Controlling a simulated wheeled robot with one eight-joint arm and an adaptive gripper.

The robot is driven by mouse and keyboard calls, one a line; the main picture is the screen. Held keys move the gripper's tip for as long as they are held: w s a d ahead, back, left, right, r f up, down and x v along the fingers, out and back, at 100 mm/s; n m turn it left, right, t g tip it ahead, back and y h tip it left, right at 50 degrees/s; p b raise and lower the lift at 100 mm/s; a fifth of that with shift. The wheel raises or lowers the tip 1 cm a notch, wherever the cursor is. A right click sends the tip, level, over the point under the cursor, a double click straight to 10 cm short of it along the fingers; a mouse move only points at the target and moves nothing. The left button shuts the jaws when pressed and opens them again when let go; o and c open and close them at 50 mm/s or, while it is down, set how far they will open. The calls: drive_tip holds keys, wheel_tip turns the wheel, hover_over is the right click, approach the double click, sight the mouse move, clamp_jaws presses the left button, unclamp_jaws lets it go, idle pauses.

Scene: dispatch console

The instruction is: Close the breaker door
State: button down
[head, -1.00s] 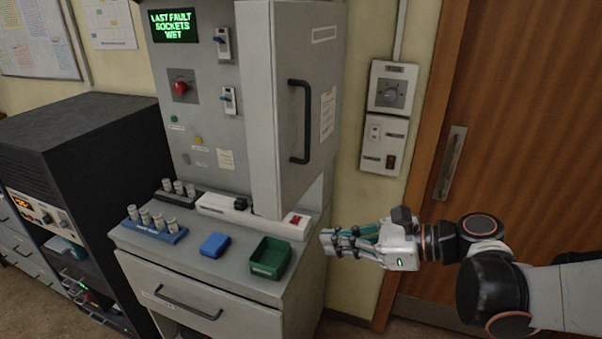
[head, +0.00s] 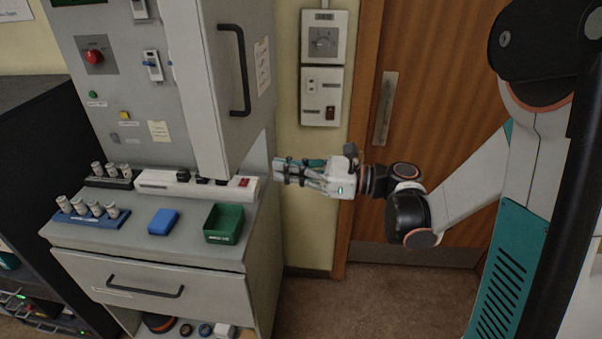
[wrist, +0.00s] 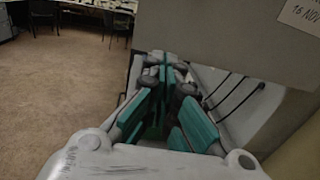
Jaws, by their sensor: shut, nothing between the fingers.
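The breaker door (head: 207,90) is a tall grey door on the console's upper cabinet. It stands swung out from the cabinet, with a black bar handle (head: 240,70) and a paper label on its outer face. My gripper (head: 277,170) is shut and empty, to the right of the door's lower end and just below the level of its bottom edge. In the wrist view, my fingers (wrist: 168,72) point forward under a grey panel (wrist: 225,35) with a paper note, which appears to be the door. Whether they touch it cannot be told.
The console shelf holds a green bin (head: 224,224), a blue box (head: 163,221), a white socket strip (head: 160,183) and blue and dark racks of cylinders. Wall switches (head: 321,97) and a wooden door (head: 430,130) stand behind my arm. Black cables (wrist: 225,92) show right of my fingers.

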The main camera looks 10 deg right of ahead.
sight(238, 165)
drive_tip(key=x, duration=0.7)
drive_tip(key=shift+w+a+b, duration=0.15)
drive_tip(key=shift+a+b, duration=0.15)
drive_tip(key=shift+b, duration=0.1)
drive_tip(key=shift+a, duration=0.1)
drive_tip(key=shift+a, duration=0.45)
drive_tip(key=w+a+m+t+h+b, duration=0.1)
drive_tip(key=w+a+m+t+h, duration=0.1)
drive_tip(key=w+a, duration=0.45)
drive_tip(key=w+a+m+t+h, duration=0.2)
drive_tip(key=w+a+t, duration=0.1)
drive_tip(key=a, duration=0.6)
drive_tip(key=w+a+m+t+h+b, duration=0.15)
drive_tip(key=w+a, duration=0.25)
drive_tip(key=a, duration=0.4)
drive_tip(key=w+a+m+t+h, duration=0.1)
drive_tip(key=w+a+m+h, duration=0.1)
drive_tip(key=w, duration=0.6)
drive_tip(key=w+a+m+t+h+p, duration=0.1)
drive_tip(key=w+a+m+h, duration=0.1)
drive_tip(key=w+h, duration=0.3)
drive_tip(key=w+a+m+t+h+p, duration=0.1)
drive_tip(key=w+a+m+t+h, duration=0.1)
drive_tip(key=w, duration=0.9)
drive_tip(key=shift+w+a+m+h, duration=0.15)
drive_tip(key=shift+w+m+h, duration=0.2)
drive_tip(key=shift+m+h, duration=0.25)
